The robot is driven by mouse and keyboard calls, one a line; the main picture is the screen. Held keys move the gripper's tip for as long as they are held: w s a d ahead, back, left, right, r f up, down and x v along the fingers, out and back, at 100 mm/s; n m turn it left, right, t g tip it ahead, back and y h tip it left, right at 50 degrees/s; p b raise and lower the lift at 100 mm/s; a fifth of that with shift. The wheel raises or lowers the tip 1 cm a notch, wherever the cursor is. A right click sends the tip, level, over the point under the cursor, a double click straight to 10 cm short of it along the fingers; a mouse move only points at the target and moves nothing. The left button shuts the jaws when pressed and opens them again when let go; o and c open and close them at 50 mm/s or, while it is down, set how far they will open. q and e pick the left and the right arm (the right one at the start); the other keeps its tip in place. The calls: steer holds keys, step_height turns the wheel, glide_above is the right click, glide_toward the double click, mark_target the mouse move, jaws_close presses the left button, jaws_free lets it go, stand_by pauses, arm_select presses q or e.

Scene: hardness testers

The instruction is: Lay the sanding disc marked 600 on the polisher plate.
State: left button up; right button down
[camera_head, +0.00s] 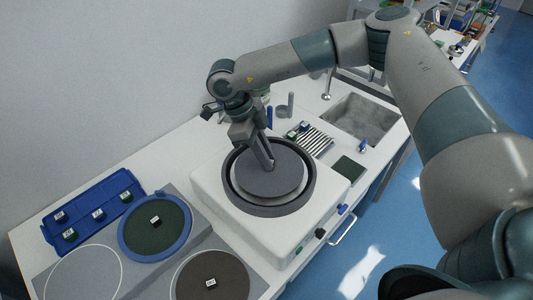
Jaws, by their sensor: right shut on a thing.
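A dark grey disc (285,180) lies level inside the dark round rim of the polisher (212,197), over its plate. My right gripper (270,164) reaches down from above and is shut on the small grip near the disc's middle, which the fingers hide. I cannot read a number on this disc. The plate is covered by the disc, and I cannot tell whether the disc touches it. A dark green disc (165,238) in a blue ring and a brown disc (225,292) lie to the left, each with a small white label too small to read. My left gripper is not in view.
An empty white circle outline (52,285) is on the grey board at far left. A blue tray (84,212) with several small labelled pieces stands behind it. A striped rack (318,143), a dark green pad (348,170) and a sink (362,117) are right of the polisher.

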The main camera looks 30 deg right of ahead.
steer(key=shift+f+b, duration=0.6)
steer(key=shift+f, duration=0.05)
stand_by(0.7)
steer(key=c, duration=1.6)
jaws_free()
steer(key=shift+c, duration=0.2)
steer(key=shift+r, duration=0.1)
steer(key=p+v, duration=0.5)
steer(key=v, duration=1.2)
steer(key=shift+a, duration=0.1)
